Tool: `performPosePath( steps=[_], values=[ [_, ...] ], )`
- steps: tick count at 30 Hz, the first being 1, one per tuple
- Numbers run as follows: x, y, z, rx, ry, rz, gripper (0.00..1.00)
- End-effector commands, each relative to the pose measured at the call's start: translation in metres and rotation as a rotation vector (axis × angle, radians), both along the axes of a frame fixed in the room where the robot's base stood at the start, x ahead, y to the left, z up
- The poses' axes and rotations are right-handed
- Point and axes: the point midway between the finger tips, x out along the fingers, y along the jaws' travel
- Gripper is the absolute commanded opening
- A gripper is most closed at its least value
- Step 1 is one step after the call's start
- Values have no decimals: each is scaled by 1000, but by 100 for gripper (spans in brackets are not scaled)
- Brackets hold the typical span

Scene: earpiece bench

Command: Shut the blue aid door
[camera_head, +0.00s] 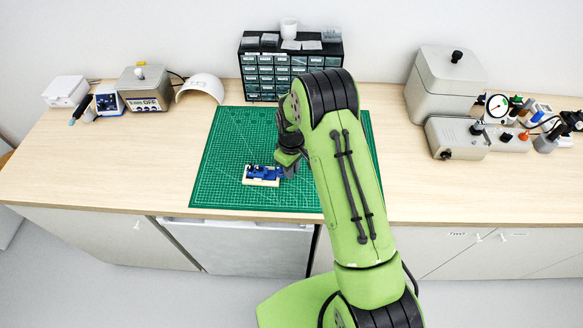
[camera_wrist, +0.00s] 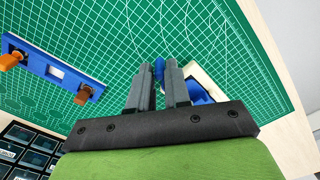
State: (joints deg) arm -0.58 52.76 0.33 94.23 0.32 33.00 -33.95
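The blue aid (camera_head: 260,171) lies in a cream holder (camera_head: 262,183) on the green cutting mat, in the head view. In the wrist view, part of the blue aid (camera_wrist: 201,96) and the cream holder (camera_wrist: 212,82) show beside and behind my right finger. My gripper (camera_wrist: 159,72) points down at the mat, with a narrow gap between its fingers. A small blue part (camera_wrist: 159,66) shows between the fingertips; I cannot tell whether they touch it or whether it is the door. In the head view my gripper (camera_head: 287,162) is just right of the aid, partly hidden by my arm.
A blue plate with orange pegs (camera_wrist: 55,72) lies on the mat (camera_wrist: 110,30) in the wrist view. A dark drawer cabinet (camera_head: 265,75) stands behind the mat. Grey boxes and instruments (camera_head: 455,137) stand at right, more devices (camera_head: 147,90) at left. The mat's left part is clear.

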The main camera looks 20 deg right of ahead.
Motion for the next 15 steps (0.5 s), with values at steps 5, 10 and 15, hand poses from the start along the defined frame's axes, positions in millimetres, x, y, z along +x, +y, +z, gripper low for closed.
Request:
performPosePath(
  steps=[5, 10, 15],
  values=[
    [0, 0, 0, 0, 0, 0, 0],
    [0, 0, 0, 0, 0, -2, 0],
    [-1, 1, 0, 0, 0, -17, 0]
  ],
)
